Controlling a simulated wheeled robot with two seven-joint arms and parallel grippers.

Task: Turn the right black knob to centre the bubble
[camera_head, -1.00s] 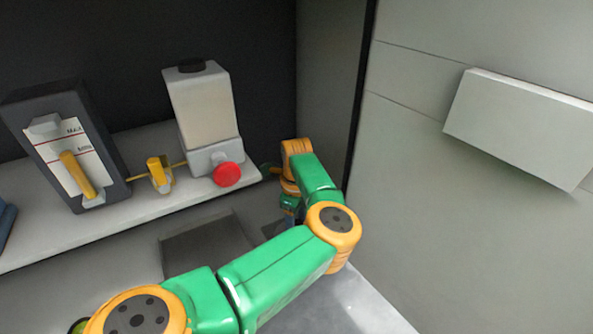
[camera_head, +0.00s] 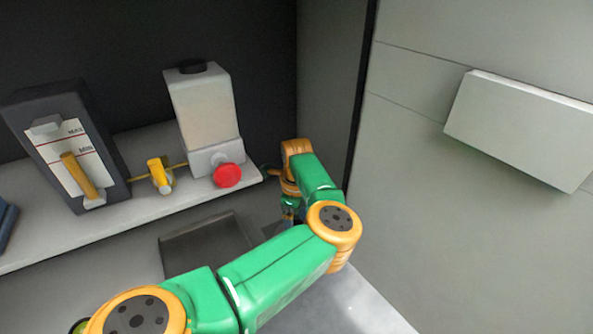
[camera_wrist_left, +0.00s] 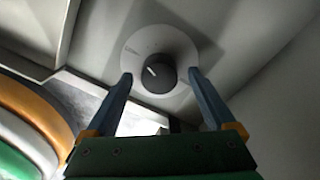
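A black knob (camera_wrist_left: 158,73) with a white pointer line sits on a pale round disc (camera_wrist_left: 135,50) in the left wrist view. I cannot tell from these views whether it is the right one of several knobs. My left gripper (camera_wrist_left: 160,76) is open, with one finger on each side of the knob and a visible gap to it on both sides. In the head view my green and orange arm reaches away from me, and its gripper is hidden at the far end. No bubble or level shows in either view. My right gripper is out of view.
A pale shelf (camera_head: 60,240) carries a dark gauge box (camera_head: 112,163) with a yellow lever (camera_head: 80,175), a small yellow valve (camera_head: 158,176) and a tank (camera_head: 205,110) with a red knob (camera_head: 227,175). A wall box (camera_head: 520,125) juts out at the right.

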